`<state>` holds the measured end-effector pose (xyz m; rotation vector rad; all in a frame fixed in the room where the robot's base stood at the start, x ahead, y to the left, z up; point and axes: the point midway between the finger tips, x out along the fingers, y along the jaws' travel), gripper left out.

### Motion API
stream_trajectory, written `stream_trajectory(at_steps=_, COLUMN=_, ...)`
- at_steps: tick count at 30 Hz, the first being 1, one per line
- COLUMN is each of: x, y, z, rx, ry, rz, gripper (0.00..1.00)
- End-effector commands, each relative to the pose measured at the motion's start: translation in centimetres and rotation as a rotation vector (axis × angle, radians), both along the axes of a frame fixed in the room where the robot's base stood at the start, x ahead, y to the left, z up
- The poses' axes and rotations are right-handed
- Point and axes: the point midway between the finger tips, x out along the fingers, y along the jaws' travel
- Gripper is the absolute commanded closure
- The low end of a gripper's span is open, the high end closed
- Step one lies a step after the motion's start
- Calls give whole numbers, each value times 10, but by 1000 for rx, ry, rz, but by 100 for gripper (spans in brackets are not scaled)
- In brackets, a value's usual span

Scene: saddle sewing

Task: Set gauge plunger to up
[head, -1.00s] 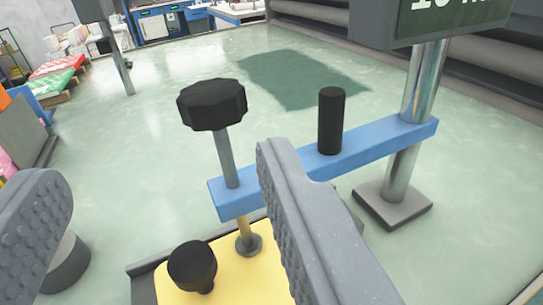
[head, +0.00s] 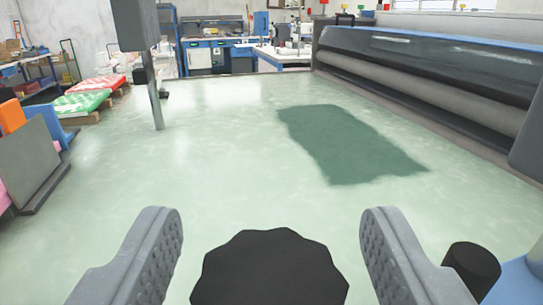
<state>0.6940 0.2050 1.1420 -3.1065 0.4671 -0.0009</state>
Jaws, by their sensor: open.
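The plunger's black, scalloped knob (head: 268,272) is at the bottom middle of the head view, cut off by the lower edge. My gripper (head: 270,222) is open, with one grey padded finger on each side of the knob. A gap shows between the knob and each finger, wider on the right. The plunger's rod, the yellow base and the lower knob are out of view. I cannot tell the plunger's height from this view.
A black upright cylinder (head: 471,268) stands close by my right finger, on the blue bar (head: 522,282). A grey post (head: 154,85) stands at the upper left. A long machine with rollers (head: 430,95) lines the right.

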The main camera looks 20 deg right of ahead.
Motion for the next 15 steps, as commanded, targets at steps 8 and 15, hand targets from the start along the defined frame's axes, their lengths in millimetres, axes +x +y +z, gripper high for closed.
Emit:
stream_trajectory(at_steps=8, x=19, y=-6, z=-2, rx=-1, ry=3, rz=2, gripper=43)
stream_trajectory(at_steps=15, x=20, y=-5, z=-1, rx=0, ry=2, rz=2, gripper=43)
